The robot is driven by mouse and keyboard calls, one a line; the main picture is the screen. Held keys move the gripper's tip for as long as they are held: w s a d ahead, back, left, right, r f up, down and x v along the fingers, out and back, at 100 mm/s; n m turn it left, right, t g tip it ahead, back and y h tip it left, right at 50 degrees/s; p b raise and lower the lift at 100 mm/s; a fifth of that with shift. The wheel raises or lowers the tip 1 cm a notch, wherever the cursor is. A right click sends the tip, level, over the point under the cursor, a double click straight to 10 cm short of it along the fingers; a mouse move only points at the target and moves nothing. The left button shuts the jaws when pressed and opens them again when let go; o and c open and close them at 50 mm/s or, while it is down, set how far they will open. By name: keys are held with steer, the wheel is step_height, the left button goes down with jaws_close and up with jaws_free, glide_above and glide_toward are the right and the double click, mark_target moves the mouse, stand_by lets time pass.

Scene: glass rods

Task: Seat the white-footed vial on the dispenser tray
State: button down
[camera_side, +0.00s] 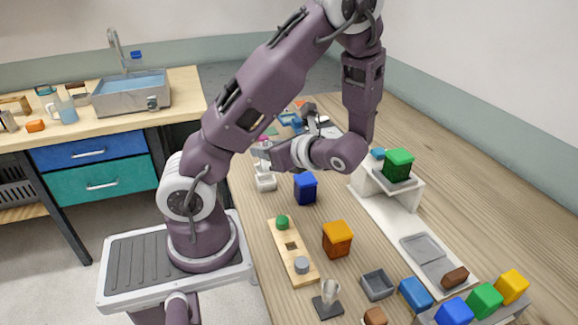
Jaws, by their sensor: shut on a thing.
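My gripper (263,158) is small in the view, left of the table's middle and partly hidden by my own wrist. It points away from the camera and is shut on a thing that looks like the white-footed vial. The white foot (265,183) shows just below the jaws; the vial's upper part is hidden. I cannot tell whether the foot touches the table. A white dispenser-like stand (370,184) is at the right, with a small tray (412,187) at its front.
A blue block (305,188), an orange block (337,239) and a wooden pegboard (298,262) stand between gripper and camera. A clear vessel on a dark foot (328,300) and a grey open box (377,285) are nearer. A white board (390,215) runs forward from the stand.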

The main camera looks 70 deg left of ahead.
step_height(320, 180, up, 8)
steer(key=w+d+m+t, duration=0.4)
steer(key=w+m+t, duration=0.4)
steer(key=w, duration=0.6)
steer(key=m+t+h, duration=0.8)
steer(key=m+t, duration=0.2)
glide_above(422, 249)
steer(key=shift+f, duration=9.75)
